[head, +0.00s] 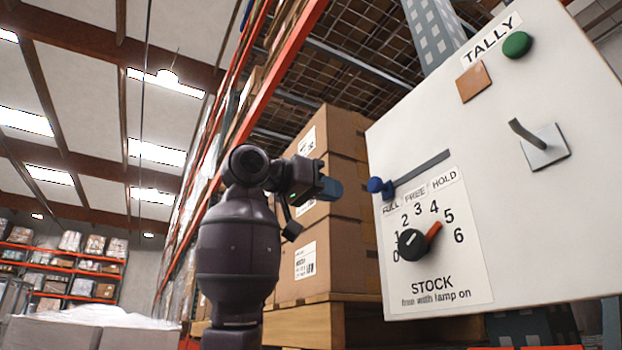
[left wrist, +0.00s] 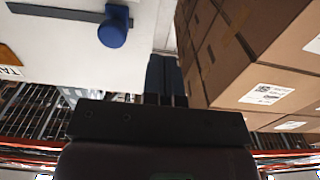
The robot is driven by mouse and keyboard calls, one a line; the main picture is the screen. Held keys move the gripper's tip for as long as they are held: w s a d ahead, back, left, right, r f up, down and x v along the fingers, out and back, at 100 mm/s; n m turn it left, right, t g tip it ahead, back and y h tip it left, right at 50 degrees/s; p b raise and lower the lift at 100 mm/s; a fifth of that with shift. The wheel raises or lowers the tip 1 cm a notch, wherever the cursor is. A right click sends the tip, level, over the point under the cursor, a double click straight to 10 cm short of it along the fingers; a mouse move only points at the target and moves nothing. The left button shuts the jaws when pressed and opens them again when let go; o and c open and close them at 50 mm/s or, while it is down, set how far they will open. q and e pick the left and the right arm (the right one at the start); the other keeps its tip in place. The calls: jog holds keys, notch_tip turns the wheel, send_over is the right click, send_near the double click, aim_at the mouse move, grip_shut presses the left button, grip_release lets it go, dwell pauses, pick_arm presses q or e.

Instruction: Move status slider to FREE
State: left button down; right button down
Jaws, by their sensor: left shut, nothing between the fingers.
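The status slider is a blue knob (head: 375,185) on a dark slanted slot (head: 425,167) in a white panel. The knob sits at the slot's left end, by the FULL label (head: 391,208). The FREE label (head: 415,192) is in the middle and HOLD is at the right. My left gripper (head: 333,189) is shut and empty, left of the knob and apart from it. In the left wrist view its dark fingers (left wrist: 164,72) are together, with the blue knob (left wrist: 113,30) up and to the left of them. My right gripper is not in view.
The white panel (head: 500,220) also carries a black dial (head: 411,244) with a red pointer, a lever (head: 530,135), a green button (head: 517,45) and an orange square (head: 473,82). Stacked cartons (head: 345,240) on a pallet stand behind my left arm, close to the gripper.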

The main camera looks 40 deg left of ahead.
aim_at(380, 188)
pick_arm(q)
jog(key=shift+w+d, duration=0.25)
jog(key=shift+w, duration=0.4)
jog(key=shift+w, duration=0.1)
jog(key=shift+w+d, duration=0.15)
jog(key=shift+w, duration=0.15)
jog(key=shift+w, duration=0.1)
jog(key=shift+p+x, duration=0.3)
jog(key=shift+x, duration=1.65)
